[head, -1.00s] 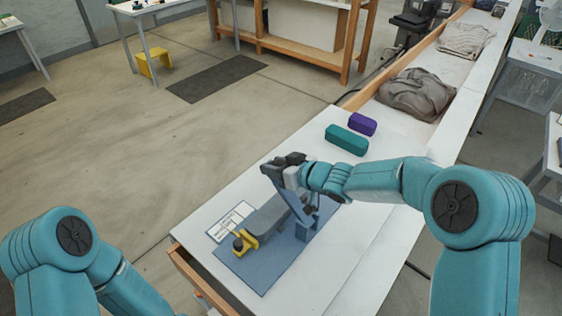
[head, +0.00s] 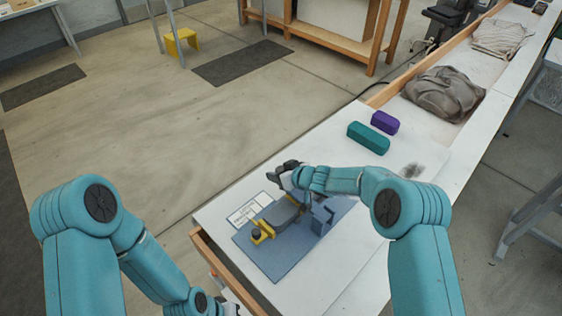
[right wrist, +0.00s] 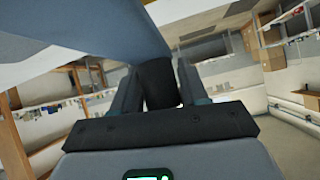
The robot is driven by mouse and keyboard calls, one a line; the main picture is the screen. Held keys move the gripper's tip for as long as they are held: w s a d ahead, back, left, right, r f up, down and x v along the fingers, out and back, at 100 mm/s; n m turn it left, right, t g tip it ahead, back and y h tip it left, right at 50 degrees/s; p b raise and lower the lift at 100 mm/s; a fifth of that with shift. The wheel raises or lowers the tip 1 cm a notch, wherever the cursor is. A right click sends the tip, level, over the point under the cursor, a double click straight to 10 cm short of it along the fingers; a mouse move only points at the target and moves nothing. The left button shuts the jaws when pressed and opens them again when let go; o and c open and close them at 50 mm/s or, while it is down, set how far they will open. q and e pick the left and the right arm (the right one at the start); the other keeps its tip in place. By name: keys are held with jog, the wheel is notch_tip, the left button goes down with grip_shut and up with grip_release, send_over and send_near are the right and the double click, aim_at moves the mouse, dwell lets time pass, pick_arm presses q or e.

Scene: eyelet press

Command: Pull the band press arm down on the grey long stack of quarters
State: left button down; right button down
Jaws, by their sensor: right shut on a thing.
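The band press stands on a blue mat (head: 272,262) on the white bench. Its blue frame (head: 322,216) is at the right of the mat. The grey long stack of quarters (head: 281,213) lies between this frame and a yellow holder (head: 262,232). My right gripper (head: 287,172) is above the stack. In the right wrist view its fingers are shut on a dark round handle (right wrist: 158,86) of the blue-grey press arm (right wrist: 95,40). My gripper and forearm partly hide the press arm in the head view. My left gripper's fingers are out of view below.
A white printed card (head: 249,210) lies beside the mat. A teal block (head: 368,138) and a purple block (head: 385,122) lie farther back on the bench. Grey cloth (head: 443,93) is beyond them. The bench surface right of the mat is clear.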

jog(key=shift+s+f+g+h, duration=0.15)
jog(key=shift+f+g+h, duration=0.15)
jog(key=shift+f, duration=0.4)
